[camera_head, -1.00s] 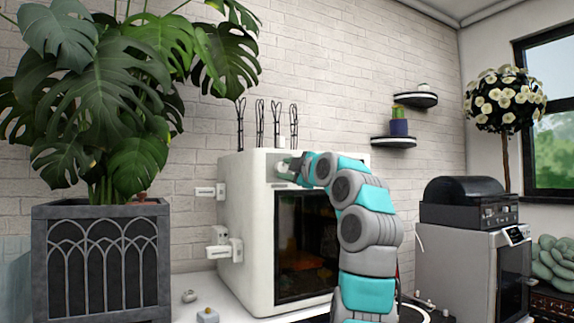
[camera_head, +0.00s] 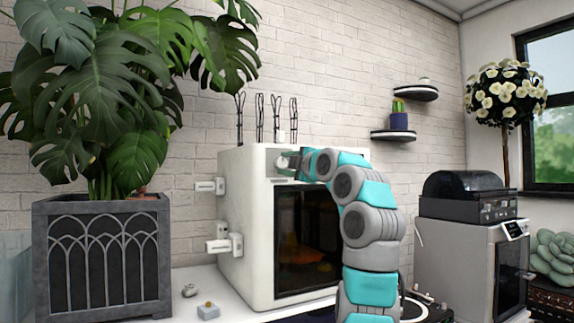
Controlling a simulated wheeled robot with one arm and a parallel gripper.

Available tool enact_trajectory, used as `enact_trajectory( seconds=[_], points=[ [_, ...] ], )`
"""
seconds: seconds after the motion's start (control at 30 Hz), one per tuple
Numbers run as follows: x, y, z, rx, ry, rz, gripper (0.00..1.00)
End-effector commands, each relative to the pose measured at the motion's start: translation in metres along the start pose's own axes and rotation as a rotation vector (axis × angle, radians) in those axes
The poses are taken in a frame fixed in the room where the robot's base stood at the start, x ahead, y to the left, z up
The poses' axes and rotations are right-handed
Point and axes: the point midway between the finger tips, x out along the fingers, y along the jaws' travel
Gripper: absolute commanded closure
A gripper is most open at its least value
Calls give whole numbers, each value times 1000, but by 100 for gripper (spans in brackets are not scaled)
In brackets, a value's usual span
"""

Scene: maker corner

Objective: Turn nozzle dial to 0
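A white 3D printer (camera_head: 245,222) with a dark front door (camera_head: 305,245) stands on the white counter. My arm reaches up in front of it, and my gripper (camera_head: 284,162) is at the upper left of the printer's front panel. A small pale round part (camera_head: 281,161), which may be the nozzle dial, shows at the gripper's tip. The gripper and arm hide most of that panel, so I cannot read any dial mark. I cannot tell whether the fingers are open or shut on the dial.
A large plant in a dark planter (camera_head: 100,262) stands at the left. White spool holders (camera_head: 222,240) stick out from the printer's left side. Small items (camera_head: 208,310) lie on the counter in front. A turntable (camera_head: 425,308) and a grey machine (camera_head: 465,270) are at the right.

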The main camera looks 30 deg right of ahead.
Motion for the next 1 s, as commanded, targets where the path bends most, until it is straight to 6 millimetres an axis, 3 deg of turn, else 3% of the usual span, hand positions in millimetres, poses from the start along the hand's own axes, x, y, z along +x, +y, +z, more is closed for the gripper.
enact_trajectory(
  seconds=[0.03,0.2,0.53,1.0],
  points=[
    [0,0,0,0,0,0,48],
    [0,0,0,1,0,0,30],
    [-5,0,1,1,-1,2,30],
    [-72,-2,1,0,-1,2,30]
  ],
)
